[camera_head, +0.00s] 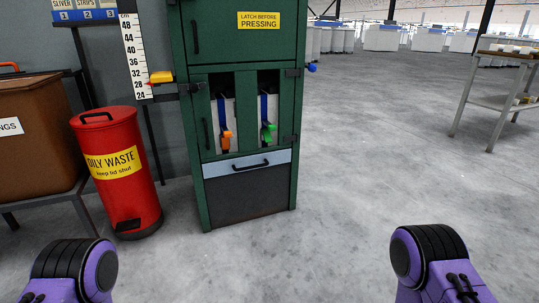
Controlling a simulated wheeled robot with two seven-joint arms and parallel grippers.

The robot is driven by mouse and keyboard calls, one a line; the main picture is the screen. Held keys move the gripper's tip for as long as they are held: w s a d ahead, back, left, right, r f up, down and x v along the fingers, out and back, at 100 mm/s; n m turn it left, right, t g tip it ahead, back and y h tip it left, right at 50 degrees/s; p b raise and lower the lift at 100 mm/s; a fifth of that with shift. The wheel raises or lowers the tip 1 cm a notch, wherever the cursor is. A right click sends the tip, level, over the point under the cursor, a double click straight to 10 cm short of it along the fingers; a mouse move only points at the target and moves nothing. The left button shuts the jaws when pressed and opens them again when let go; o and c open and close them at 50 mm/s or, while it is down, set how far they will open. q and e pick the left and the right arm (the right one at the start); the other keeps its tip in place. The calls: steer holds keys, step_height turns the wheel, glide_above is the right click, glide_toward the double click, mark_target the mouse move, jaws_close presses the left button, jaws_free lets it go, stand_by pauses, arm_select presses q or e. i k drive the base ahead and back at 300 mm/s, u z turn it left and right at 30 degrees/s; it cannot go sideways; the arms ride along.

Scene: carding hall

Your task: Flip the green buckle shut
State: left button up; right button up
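A green buckle (268,129) hangs on a blue strap (265,106) in the right-hand opening of a green cabinet (238,35). Its lever looks tilted, but at this size I cannot tell its exact position. An orange buckle (226,139) is on another blue strap (221,110) in the left-hand opening. Parts of my two purple arms show at the bottom left and bottom right, well short of the cabinet. Neither gripper shows in the picture.
A red oily waste bin (111,185) stands left of the cabinet, beside a brown container (37,140) on a stand. A height scale (136,60) is behind the bin. A cart (497,101) stands at the right. The floor (350,170) before and right of the cabinet is clear.

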mark_target(266, 133)
steer(key=u, duration=0.15)
steer(key=k, duration=0.35)
steer(key=z, duration=1)
steer(key=i, duration=1.8)
steer(key=u, duration=0.75)
